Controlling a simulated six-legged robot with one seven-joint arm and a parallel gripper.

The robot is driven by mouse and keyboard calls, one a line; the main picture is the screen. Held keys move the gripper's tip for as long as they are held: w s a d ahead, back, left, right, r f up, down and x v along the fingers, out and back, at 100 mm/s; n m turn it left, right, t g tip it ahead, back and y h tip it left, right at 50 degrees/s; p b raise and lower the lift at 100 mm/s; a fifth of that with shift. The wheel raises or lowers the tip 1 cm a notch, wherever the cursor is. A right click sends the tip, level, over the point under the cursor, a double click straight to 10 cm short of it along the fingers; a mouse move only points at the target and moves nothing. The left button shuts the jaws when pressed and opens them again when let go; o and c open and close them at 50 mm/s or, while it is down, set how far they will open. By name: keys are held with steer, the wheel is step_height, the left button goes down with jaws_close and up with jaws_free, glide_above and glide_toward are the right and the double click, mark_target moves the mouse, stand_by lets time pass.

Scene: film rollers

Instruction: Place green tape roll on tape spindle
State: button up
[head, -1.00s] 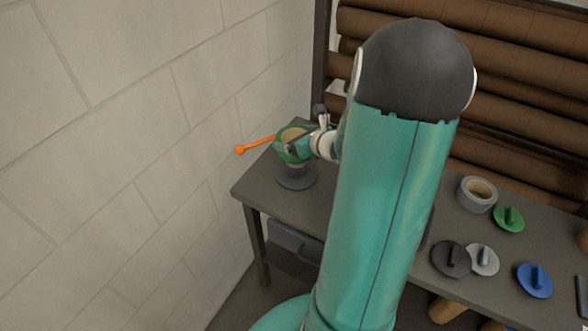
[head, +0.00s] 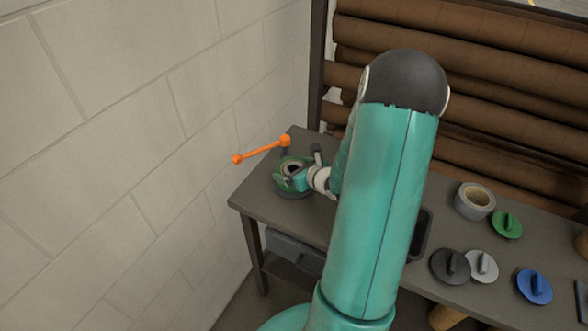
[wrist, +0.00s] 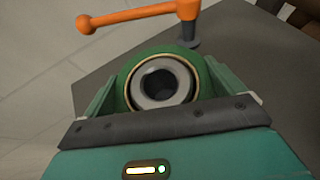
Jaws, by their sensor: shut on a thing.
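The green tape roll (head: 281,164) is at the far left of the table in the head view. It also shows between my fingers in the wrist view (wrist: 206,72). The tape spindle's grey round base (head: 292,196) shows just below the roll. In the wrist view the spindle's grey hollow top (wrist: 145,92) sits inside the roll's tan core, so the roll is around the spindle. My gripper (head: 291,176) is shut on the roll, with one finger on each side in the wrist view (wrist: 163,90). Whether the roll rests on the base is hidden.
An orange handle (head: 262,150) on a dark post stands just behind the roll. A grey tape roll (head: 475,200) and several knobbed discs, green (head: 507,226), dark, light grey and blue (head: 534,287), lie at the right. A block wall (head: 130,150) is close on the left.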

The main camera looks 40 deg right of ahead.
steer(key=shift+f, duration=0.15)
steer(key=o, duration=0.8)
